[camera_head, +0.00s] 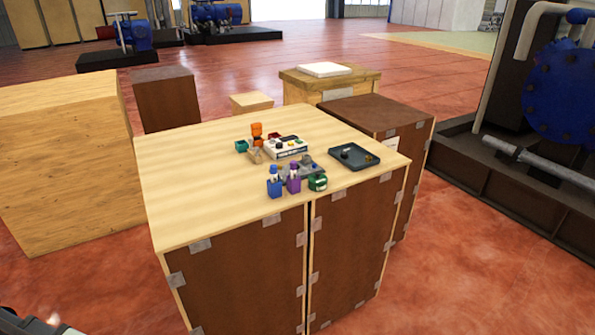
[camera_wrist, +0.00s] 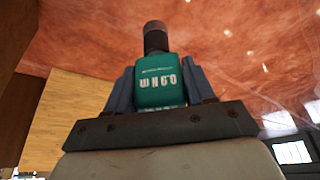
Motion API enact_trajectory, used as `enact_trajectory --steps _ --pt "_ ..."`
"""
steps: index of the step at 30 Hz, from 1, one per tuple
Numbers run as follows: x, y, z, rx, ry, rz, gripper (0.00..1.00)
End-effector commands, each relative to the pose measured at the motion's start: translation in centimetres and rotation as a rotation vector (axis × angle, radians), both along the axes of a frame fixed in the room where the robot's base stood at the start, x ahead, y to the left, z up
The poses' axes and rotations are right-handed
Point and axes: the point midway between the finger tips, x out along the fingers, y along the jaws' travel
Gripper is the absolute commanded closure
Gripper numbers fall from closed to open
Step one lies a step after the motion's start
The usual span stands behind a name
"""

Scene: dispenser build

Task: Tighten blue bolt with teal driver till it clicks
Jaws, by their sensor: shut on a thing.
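My gripper (camera_wrist: 160,92) is shut on the teal driver (camera_wrist: 165,78), whose teal body with white lettering sits between both fingers. Its dark cylindrical end (camera_wrist: 155,36) points away from the gripper. The wrist view shows only red floor and boxes beyond the driver, with no work surface under it. In the head view, the gripper and driver are not clearly visible. A small grey fixture (camera_head: 290,173) stands on the wooden table (camera_head: 190,180), behind a blue piece (camera_head: 274,187) and a purple piece (camera_head: 293,184). I cannot make out which small part is the blue bolt.
A white device with buttons (camera_head: 285,149) and a dark tray (camera_head: 365,162) stand farther back on the table. A green round piece (camera_head: 318,184) sits near the front edge. Orange and teal pieces cluster behind. The table's left side is clear. Wooden boxes surround it.

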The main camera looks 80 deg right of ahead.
Motion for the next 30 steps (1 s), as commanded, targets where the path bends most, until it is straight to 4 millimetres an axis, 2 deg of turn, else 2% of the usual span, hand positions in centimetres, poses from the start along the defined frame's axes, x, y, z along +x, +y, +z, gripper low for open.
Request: enact_trajectory --steps 1,6,16,20,23,26,30 --pt "0.0 0.0 0.0 0.0 0.0 0.0 0.79" --pt "0.0 0.0 0.0 0.0 0.0 0.0 0.95" --pt "0.1 0.0 0.0 0.0 0.0 0.0 0.96" --pt "0.9 -0.7 0.5 0.0 -0.001 0.009 0.96" --pt "2.6 -2.0 1.5 0.001 -0.002 0.025 0.96" --pt "4.9 -4.1 3.1 0.0 -0.004 0.053 0.96" --pt "8.0 -8.0 5.8 0.0 -0.004 0.095 0.96"
